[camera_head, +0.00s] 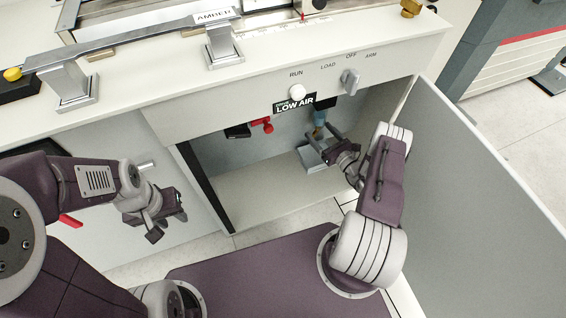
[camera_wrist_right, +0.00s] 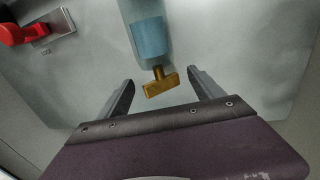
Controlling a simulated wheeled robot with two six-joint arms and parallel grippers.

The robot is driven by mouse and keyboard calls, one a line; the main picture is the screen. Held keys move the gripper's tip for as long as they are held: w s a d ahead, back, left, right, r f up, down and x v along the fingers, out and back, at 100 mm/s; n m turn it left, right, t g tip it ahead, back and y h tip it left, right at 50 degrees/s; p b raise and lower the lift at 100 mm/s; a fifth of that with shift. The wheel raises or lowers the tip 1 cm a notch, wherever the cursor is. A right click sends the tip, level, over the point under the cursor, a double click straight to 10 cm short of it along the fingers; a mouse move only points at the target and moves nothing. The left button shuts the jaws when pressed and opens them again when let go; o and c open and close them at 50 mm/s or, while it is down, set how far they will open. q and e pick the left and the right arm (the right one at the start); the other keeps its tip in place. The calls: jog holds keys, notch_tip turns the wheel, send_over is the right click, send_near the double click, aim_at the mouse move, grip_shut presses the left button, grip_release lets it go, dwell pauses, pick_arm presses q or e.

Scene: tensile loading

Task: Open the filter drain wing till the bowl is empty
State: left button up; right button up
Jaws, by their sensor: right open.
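The filter bowl (camera_wrist_right: 151,38) is a blue translucent cylinder on the cabinet's back wall; it also shows small in the head view (camera_head: 319,117). My right gripper (camera_wrist_right: 160,88) is open, with a finger on each side of the wing and a gap to both. In the head view my right gripper (camera_head: 318,146) reaches into the open cabinet below the bowl. My left gripper (camera_head: 170,222) hangs outside the cabinet on the left, empty, its finger gap unclear.
A red valve handle (camera_head: 262,125) is left of the bowl; it shows in the wrist view (camera_wrist_right: 20,32) too. The open cabinet door (camera_head: 480,190) stands right of my right arm. A LOW AIR sign (camera_head: 294,104), white button (camera_head: 297,92) and selector knob (camera_head: 350,81) are above.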

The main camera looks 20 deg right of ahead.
jog(key=s+m+h+p, duration=0.2)
jog(key=s+h+p, duration=0.1)
jog(key=s, duration=0.6)
jog(key=a+r+n+g+y, duration=0.3)
jog(key=a+r+n+y, duration=0.15)
jog(key=a, duration=0.25)
jog(key=a+r+n+g+y, duration=0.3)
jog(key=a+n+y, duration=0.2)
jog(key=a+y, duration=0.15)
pick_arm(q)
notch_tip(320, 180, up, 4)
jog(key=shift+r, duration=0.1)
pick_arm(e)
jog(key=s+a+r+n+g+h, duration=0.1)
jog(key=s+a+r+n+g, duration=0.3)
jog(key=s+a+n+g, duration=0.4)
jog(key=s+n+g, duration=0.3)
jog(key=g, duration=0.1)
jog(key=shift+s+a+r+n+h, duration=0.2)
jog(key=shift+a+r+n+h, duration=0.05)
jog(key=shift+n+h, duration=0.15)
